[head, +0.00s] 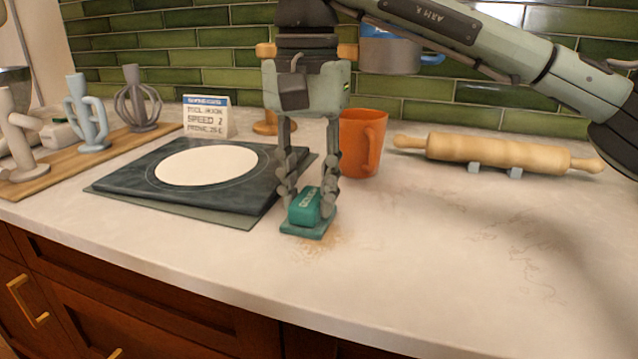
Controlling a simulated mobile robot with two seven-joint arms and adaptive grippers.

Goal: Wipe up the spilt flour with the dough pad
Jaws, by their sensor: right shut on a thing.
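My right gripper (307,200) points down and is shut on the handle block of the teal dough pad (308,229). The pad is low at the counter, close to its front edge, and it looks level. The spilt flour (324,246) is a tan, speckled patch on the white counter, beside and just in front of the pad. The pad covers part of this area, so any flour under it is hidden. My left gripper is not in view.
A dark mat with a white disc (205,165) lies left of the pad. An orange mug (361,143) stands close behind my gripper. A rolling pin (497,153) rests at back right. Mixer attachments (86,112) stand on a wooden board at left.

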